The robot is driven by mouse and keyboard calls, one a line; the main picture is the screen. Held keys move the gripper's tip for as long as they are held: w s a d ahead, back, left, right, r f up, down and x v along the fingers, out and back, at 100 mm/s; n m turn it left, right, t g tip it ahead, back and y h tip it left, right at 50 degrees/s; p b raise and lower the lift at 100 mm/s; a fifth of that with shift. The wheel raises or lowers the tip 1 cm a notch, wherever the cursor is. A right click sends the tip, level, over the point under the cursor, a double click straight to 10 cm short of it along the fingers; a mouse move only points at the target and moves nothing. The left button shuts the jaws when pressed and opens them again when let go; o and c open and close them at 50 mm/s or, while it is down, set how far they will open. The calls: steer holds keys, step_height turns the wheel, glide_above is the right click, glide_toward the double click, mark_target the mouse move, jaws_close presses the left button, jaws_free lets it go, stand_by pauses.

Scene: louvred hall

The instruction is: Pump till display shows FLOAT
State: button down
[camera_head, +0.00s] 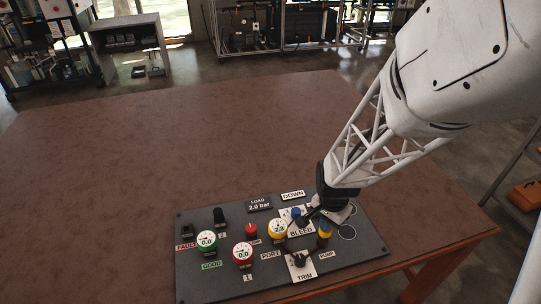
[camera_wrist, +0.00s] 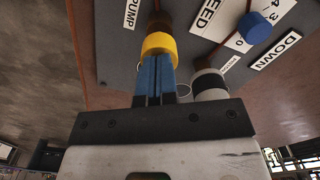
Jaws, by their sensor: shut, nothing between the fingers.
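The control panel (camera_head: 220,281) lies on the table. Its small white display (camera_head: 293,194) reads DOWN, and DOWN also shows in the wrist view (camera_wrist: 277,50). The dark load plate (camera_head: 260,204) reads 2.0 bar. A yellow-topped part (camera_head: 325,225) stands by the PUMP label (camera_head: 327,254); its yellow collar also shows in the wrist view (camera_wrist: 160,42). My gripper (camera_wrist: 156,62) is shut and empty, with its blue fingers right at the collar. I cannot tell whether they touch it. My wrist partly covers this side of the panel in the head view.
A blue bleed knob (camera_head: 296,212) is left of my gripper. Several round gauges stand on the panel, two reading 0.0, including the green-ringed one (camera_head: 206,240). A black trim knob (camera_head: 299,260) is in front. The brown table (camera_head: 150,145) is clear behind the panel.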

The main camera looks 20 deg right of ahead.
steer(key=shift+f, duration=1.1)
stand_by(1.2)
steer(key=shift+r, duration=1.25)
stand_by(1.4)
steer(key=shift+r, duration=2.9)
steer(key=shift+r, duration=0.2)
steer(key=s+a+r+n+t, duration=0.1)
steer(key=s+a+r+n, duration=0.2)
steer(key=r, duration=0.3)
steer(key=s+a+r+n, duration=0.3)
steer(key=a+r+n, duration=0.1)
steer(key=r, duration=0.3)
steer(key=s+a+r+n+t, duration=0.1)
steer(key=s+a+r+n, duration=0.2)
steer(key=r, duration=0.4)
steer(key=shift+a+r+n+t, duration=0.2)
steer(key=shift+n+t, duration=0.1)
steer(key=shift+n, duration=0.6)
